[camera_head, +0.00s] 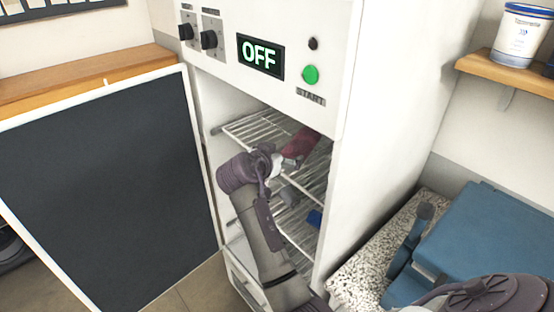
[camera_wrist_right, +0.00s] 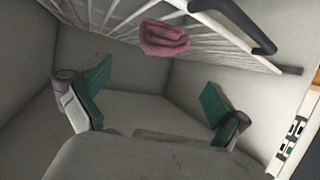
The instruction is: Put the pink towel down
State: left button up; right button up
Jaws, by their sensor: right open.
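The pink towel (camera_head: 300,144) is a small folded bundle inside the open white cabinet. It rests on the upper wire rack (camera_head: 250,126). In the right wrist view the towel (camera_wrist_right: 165,38) lies on the rack near the top of the picture. My right gripper (camera_head: 280,174) is inside the cabinet, close to the towel. In the right wrist view its two teal-padded fingers (camera_wrist_right: 157,76) are spread wide, with nothing between them and the towel clear of both pads. My left gripper is not in view.
The cabinet's dark-faced door (camera_head: 110,185) stands open at left. Its display (camera_head: 261,56) reads OFF above the opening. A lower rack holds a small blue item (camera_head: 315,218). A blue case (camera_head: 490,240) sits on a speckled counter (camera_head: 355,278) at right.

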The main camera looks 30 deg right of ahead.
jog(key=s+a+f+n+t+y, duration=0.2)
jog(key=a+f+n+t+y, duration=0.5)
jog(key=a+f+n, duration=0.55)
jog(key=s+a+f+g+y, duration=0.15)
jog(key=s+f, duration=0.25)
jog(key=f, duration=0.5)
jog(key=s+a+f+g+y, duration=0.1)
jog(key=s+f+g, duration=0.15)
jog(key=f, duration=0.65)
jog(key=s+a+f+g+y, duration=0.1)
jog(key=s+f, duration=0.3)
jog(key=f, duration=0.5)
jog(key=s+f+n+g, duration=0.1)
jog(key=s+f+g, duration=0.1)
jog(key=s+f, duration=0.7)
jog(key=s+f+n+g, duration=0.1)
jog(key=s+f+g, duration=0.2)
jog(key=s+f, duration=0.6)
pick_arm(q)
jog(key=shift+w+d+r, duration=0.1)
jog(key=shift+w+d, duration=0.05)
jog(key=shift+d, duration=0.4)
pick_arm(e)
jog(key=s+d+f+g, duration=0.1)
jog(key=s+f, duration=0.1)
jog(key=s, duration=0.9)
jog(key=s+d+f+g, duration=0.2)
jog(key=s, duration=0.9)
jog(key=shift+s+y, duration=0.25)
jog(key=shift+y, duration=0.2)
